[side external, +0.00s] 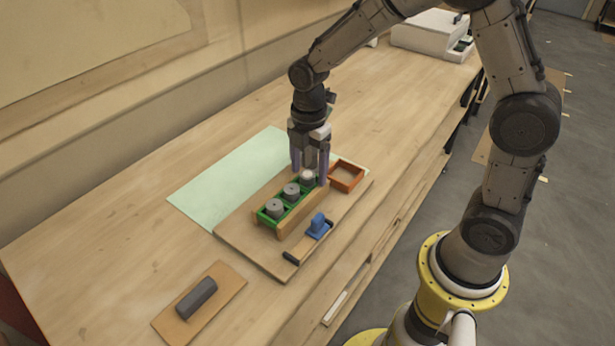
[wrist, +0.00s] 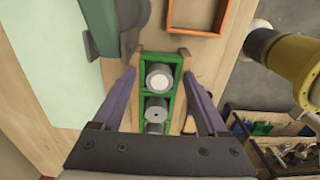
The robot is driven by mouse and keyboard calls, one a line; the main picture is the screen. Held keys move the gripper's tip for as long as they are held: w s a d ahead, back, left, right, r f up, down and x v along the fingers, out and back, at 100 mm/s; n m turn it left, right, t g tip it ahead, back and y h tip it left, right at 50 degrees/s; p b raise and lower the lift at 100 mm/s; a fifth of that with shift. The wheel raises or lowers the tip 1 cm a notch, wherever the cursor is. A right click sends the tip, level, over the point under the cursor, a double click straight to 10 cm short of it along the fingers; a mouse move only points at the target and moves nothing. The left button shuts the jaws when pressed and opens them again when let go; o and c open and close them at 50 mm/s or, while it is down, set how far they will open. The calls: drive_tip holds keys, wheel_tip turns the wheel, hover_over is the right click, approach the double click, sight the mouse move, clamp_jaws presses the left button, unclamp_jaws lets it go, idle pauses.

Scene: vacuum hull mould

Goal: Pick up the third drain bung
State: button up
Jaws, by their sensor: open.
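Three grey cylindrical drain bungs stand in a row in a green rack (side external: 262,217) with wooden sides. The end bung (side external: 307,176), nearest the orange frame, has a pale top. The middle bung (side external: 291,190) and the near-end bung (side external: 275,207) have darker tops. My gripper (side external: 309,178) is open, pointing down at the end bung, with a purple finger on either side. In the wrist view my gripper (wrist: 160,76) straddles the rack (wrist: 145,60), with the end bung (wrist: 159,76) between the fingers. I cannot tell whether the fingers touch it.
An open orange frame (side external: 359,183) lies close beyond the rack. A pale green sheet (side external: 203,195) lies behind.

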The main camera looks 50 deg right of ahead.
clamp_jaws()
drive_tip(key=shift+r, duration=0.1)
idle(0.3)
